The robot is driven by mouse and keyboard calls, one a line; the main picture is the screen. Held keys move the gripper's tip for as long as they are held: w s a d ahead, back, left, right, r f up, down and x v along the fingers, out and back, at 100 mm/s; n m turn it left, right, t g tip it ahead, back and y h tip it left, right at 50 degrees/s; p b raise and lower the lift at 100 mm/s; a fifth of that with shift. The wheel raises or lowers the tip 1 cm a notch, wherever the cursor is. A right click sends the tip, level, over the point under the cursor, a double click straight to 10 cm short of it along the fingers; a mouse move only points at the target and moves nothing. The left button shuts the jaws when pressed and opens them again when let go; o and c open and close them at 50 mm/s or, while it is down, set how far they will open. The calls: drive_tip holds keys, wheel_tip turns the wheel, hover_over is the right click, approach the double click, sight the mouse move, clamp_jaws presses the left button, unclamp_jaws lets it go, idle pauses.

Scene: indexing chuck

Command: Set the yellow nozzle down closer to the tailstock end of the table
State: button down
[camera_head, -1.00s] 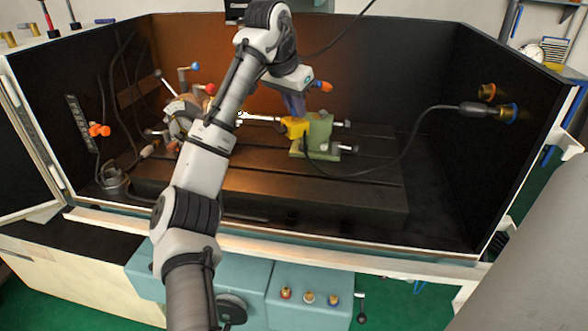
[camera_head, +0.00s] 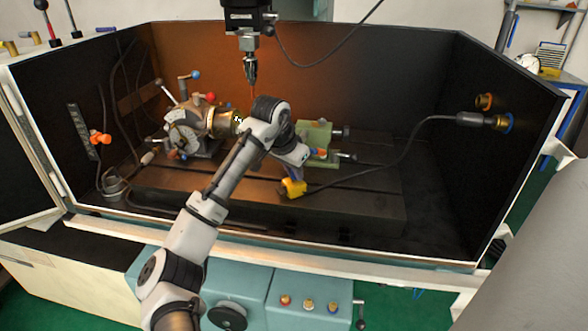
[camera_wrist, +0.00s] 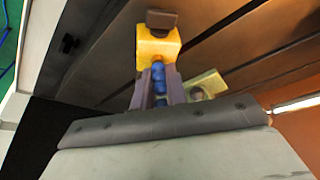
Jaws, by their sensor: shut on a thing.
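The yellow nozzle (camera_head: 294,188) is at the tip of my gripper (camera_head: 298,175), near the front edge of the slotted table (camera_head: 240,196). In the wrist view the nozzle (camera_wrist: 158,45) shows as a yellow block with a dark end, and blue hose segments (camera_wrist: 158,80) lie between my gripper's fingers (camera_wrist: 157,92). My gripper is shut on the nozzle assembly. I cannot tell whether the nozzle touches the table. The green tailstock (camera_head: 320,140) stands on the table just behind my gripper, partly hidden by my arm. It also shows in the wrist view (camera_wrist: 208,84).
The indexing chuck (camera_head: 190,128) stands at the table's left. A spindle with a tool (camera_head: 250,65) hangs above. A black cable (camera_head: 395,155) runs from the nozzle to a connector on the right wall. The table right of the nozzle is clear apart from this cable.

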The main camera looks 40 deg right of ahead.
drive_tip(key=c, duration=1.4)
unclamp_jaws()
drive_tip(key=b+v, duration=0.1)
drive_tip(key=v, duration=1.1)
drive_tip(key=shift+b, duration=0.3)
drive_tip(key=shift+r, duration=0.1)
